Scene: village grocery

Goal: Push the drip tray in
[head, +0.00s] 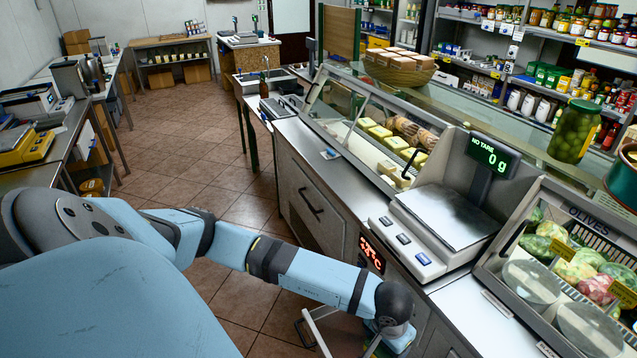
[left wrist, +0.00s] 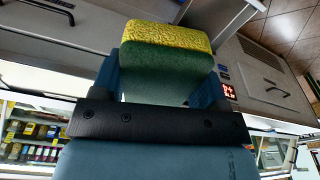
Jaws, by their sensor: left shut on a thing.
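My left arm reaches across the lower part of the head view, and my left gripper (head: 390,338) hangs low in front of the counter, partly cut by the picture's bottom edge. In the left wrist view its blue fingers are shut on a sponge (left wrist: 168,62), yellow on one face and green below. A thin pale frame (head: 318,322) sticks out low by the counter front, left of the gripper. It may be the drip tray, but I cannot tell, as its lower part is cut off. My right gripper is not in view.
The counter front has a drawer handle (head: 311,204) and a red temperature display (head: 371,254). A scale (head: 440,222) and an olives case (head: 570,275) stand on the counter above the gripper. The tiled floor (head: 200,185) is clear to the left.

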